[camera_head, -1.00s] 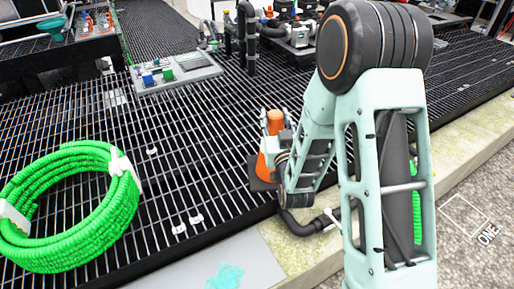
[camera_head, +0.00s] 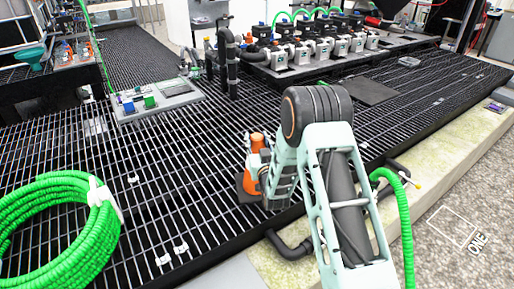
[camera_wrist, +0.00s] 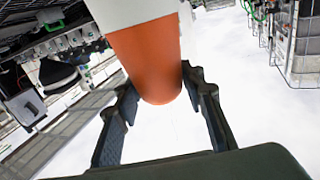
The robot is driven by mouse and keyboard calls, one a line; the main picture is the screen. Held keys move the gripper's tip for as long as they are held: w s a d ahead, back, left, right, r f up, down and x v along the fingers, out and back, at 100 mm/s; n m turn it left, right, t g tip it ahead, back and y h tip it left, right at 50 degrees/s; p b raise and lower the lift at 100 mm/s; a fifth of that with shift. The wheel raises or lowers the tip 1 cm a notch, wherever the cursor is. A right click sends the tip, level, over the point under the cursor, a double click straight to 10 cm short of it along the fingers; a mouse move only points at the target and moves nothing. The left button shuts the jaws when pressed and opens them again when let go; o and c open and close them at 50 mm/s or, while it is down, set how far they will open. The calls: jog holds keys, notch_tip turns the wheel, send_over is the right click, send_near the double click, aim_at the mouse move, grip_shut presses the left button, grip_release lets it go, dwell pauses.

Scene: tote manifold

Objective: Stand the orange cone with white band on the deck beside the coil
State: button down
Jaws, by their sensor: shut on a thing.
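The orange cone with white band (camera_head: 250,184) appears upright over the black grating deck (camera_head: 165,160), to the right of the coil. I cannot tell whether its dark base touches the grating. The green coil (camera_head: 60,232) lies on the deck at the lower left, with white ties, cut off by the picture edge. In the wrist view my gripper (camera_wrist: 163,84) is shut on the cone's rounded orange end (camera_wrist: 150,60), one finger on each side. In the head view my arm hides most of the gripper.
A grey panel with blue and green blocks (camera_head: 158,101) lies beyond the coil. A black pipe (camera_head: 229,60) stands behind it. Several pump units (camera_head: 320,45) line the back. The concrete curb (camera_head: 440,150) and a green hose (camera_head: 404,225) are on the right.

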jog(key=shift+f, duration=1.45)
jog(key=shift+f+b, duration=0.1)
jog(key=shift+b, duration=0.3)
jog(key=c, duration=1.7)
grip_release()
jog(key=shift+f, duration=0.15)
jog(key=o, duration=0.4)
jog(key=shift+o, duration=0.2)
jog(key=shift+r, duration=0.2)
jog(key=p, duration=0.1)
send_near(258, 151)
jog(key=shift+w, duration=0.4)
jog(key=shift+d, duration=0.1)
